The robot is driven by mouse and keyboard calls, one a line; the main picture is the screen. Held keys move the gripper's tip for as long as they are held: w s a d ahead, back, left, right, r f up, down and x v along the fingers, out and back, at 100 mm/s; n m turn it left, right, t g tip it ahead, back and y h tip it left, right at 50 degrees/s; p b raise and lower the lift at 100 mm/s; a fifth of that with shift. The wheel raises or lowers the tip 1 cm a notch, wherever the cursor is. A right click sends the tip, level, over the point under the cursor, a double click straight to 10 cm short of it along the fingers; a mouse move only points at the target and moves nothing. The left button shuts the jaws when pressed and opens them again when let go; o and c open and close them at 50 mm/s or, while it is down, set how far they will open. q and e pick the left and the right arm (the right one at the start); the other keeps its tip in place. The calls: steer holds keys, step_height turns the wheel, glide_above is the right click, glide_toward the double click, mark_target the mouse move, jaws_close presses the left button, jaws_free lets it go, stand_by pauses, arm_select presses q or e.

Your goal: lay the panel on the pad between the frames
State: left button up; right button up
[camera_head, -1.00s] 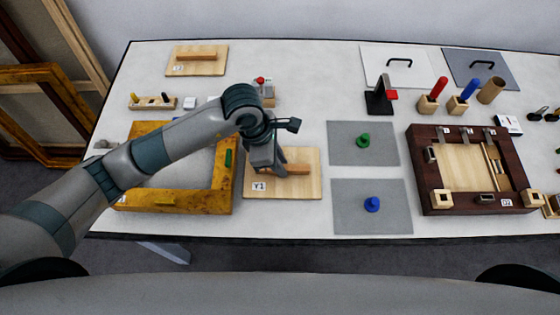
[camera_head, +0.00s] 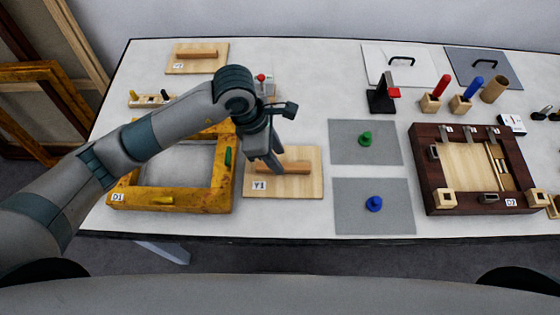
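A light wooden panel (camera_head: 300,189) labelled Y1, with a bar handle (camera_head: 298,167), lies on the table between the gilt frame (camera_head: 125,198) and two grey pads. One pad (camera_head: 345,149) has a green knob and the other pad (camera_head: 350,218) has a blue knob. The dark frame (camera_head: 426,178) lies right of the pads. My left gripper (camera_head: 275,164) points down at the left part of the handle, with its fingers close to it. Whether they grip or touch the handle cannot be told. My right gripper is not in view.
A second wooden panel (camera_head: 211,66) lies at the back left. A black stand (camera_head: 382,98) and block holders with red and blue handles (camera_head: 430,103) stand behind the pads. White and grey boards with black handles (camera_head: 480,72) lie at the back right.

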arm_select(q)
steer(key=b+v, duration=0.2)
steer(key=v, duration=0.6)
steer(key=shift+r+b, duration=0.2)
steer(key=shift+b, duration=0.2)
